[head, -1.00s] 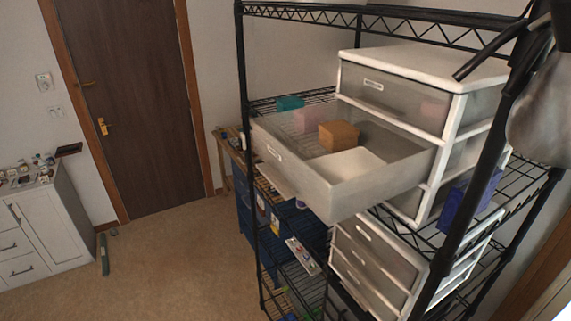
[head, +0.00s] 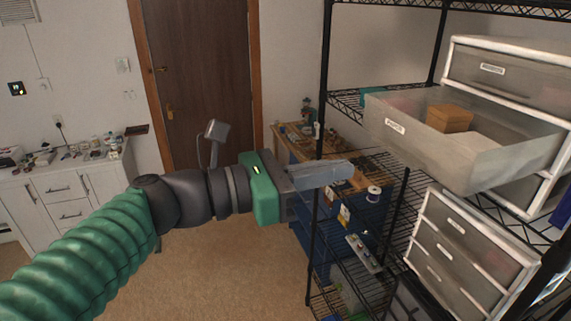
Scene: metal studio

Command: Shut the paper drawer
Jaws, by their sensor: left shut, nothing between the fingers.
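The open drawer (head: 470,165) is a translucent grey bin pulled far out of a white-framed drawer unit (head: 500,42) on the black wire shelf. A small label is on its front, too small to read. A brown box (head: 449,118) and a white stack, perhaps paper, lie inside it. My left gripper (head: 350,170) is shut and empty, pointing right, to the left of the drawer's front and a little lower, apart from it in the picture. My right gripper is not in view.
A second drawer unit (head: 468,245) stands on the shelf below. The black rack post (head: 324,120) rises left of the drawer. A wooden bench (head: 300,140) is behind. A white cabinet (head: 60,195) and a dark door (head: 190,80) are at left. Floor in front of the door is clear.

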